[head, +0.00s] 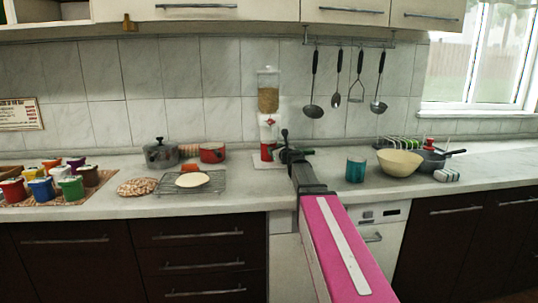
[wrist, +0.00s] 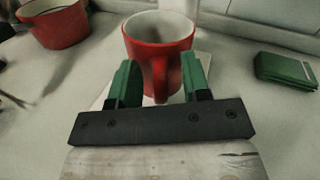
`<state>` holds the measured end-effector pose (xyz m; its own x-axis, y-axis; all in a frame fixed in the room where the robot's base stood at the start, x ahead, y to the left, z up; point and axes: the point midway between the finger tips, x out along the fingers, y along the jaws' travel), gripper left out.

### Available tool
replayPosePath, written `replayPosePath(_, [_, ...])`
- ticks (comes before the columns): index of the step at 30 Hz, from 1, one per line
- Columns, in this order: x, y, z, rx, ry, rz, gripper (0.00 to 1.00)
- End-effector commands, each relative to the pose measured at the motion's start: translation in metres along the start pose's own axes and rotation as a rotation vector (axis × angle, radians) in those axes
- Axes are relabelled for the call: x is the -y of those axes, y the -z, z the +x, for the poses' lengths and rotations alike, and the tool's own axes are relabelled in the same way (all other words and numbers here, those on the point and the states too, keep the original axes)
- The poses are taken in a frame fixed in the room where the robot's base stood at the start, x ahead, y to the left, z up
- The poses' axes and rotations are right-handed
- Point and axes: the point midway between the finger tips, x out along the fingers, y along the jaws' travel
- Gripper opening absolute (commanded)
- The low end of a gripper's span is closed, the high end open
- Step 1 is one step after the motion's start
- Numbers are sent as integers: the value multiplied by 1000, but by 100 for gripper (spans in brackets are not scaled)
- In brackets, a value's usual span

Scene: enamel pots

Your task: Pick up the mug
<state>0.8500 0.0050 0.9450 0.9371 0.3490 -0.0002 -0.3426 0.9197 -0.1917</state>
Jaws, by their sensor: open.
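The red mug (wrist: 140,45) stands upright in the wrist view, white inside, with its handle (wrist: 160,75) facing me. My gripper (wrist: 160,78) is open, its two green fingers on either side of the handle, with nothing clamped. I cannot tell whether a finger touches the mug. In the head view my gripper (head: 287,152) is at the counter's back, in front of the dispenser. A red patch just left of it looks like the mug (head: 267,152), partly hidden.
A dispenser (head: 268,100) stands behind the mug. A red pot (head: 212,153) is left of it, also in the wrist view (wrist: 58,25). Flat green items (wrist: 285,68) lie right of my gripper. A teal cup (head: 356,169) and cream bowl (head: 400,162) stand further right.

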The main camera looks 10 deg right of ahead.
Motion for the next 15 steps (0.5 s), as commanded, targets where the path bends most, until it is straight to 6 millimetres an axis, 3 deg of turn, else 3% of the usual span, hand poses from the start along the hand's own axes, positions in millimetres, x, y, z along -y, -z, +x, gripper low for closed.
replayPosePath(6, [0, 0, 2, 0, 0, 0, 43])
replayPosePath(7, [0, 0, 2, 0, 0, 0, 40])
replayPosePath(11, [0, 0, 2, 0, 0, 0, 0])
replayPosePath(15, [0, 0, 2, -1, 0, -1, 0])
